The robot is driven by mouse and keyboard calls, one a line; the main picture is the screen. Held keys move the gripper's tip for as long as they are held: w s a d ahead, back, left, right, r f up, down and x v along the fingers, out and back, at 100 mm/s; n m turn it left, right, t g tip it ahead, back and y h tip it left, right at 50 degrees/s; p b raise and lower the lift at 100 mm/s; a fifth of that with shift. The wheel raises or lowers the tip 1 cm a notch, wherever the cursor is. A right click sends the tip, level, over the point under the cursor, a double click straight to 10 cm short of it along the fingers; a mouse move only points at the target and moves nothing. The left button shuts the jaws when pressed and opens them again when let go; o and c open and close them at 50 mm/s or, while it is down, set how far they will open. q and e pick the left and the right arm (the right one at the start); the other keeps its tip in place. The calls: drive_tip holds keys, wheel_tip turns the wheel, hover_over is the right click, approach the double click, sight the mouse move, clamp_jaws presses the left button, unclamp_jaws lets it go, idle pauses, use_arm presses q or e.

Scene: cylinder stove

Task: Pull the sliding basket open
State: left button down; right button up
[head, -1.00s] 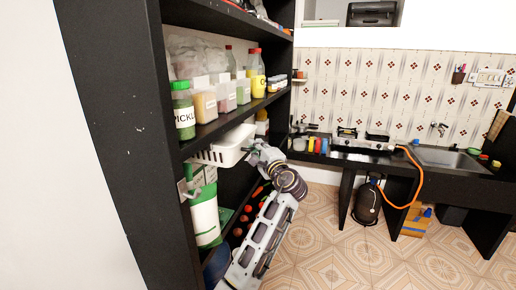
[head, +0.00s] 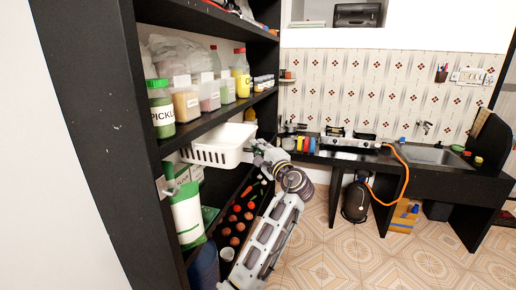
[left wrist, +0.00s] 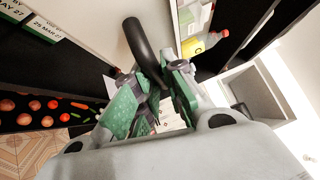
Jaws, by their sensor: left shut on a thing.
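The sliding basket (head: 207,155) is white with a slotted side. In the head view it sits below the jar shelf and sticks out past the shelf's front edge. My left gripper (head: 257,152) is at the basket's right end and shut on it. The exact grip spot is too small to make out. In the left wrist view the green fingers of the left gripper (left wrist: 163,78) are close together, beside a black curved piece (left wrist: 140,45). My right gripper is not in view.
A black shelf unit (head: 97,100) holds jars (head: 160,108) above the basket. Vegetables (head: 237,217) lie in a dark tray below, beside my left arm. A counter with a stove (head: 347,141) and sink stands behind.

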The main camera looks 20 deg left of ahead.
use_arm(q)
drive_tip(key=c, duration=1.5)
unclamp_jaws()
drive_tip(key=shift+a+f, duration=0.1)
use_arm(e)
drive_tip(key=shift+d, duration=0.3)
use_arm(q)
drive_tip(key=shift+r, duration=0.25)
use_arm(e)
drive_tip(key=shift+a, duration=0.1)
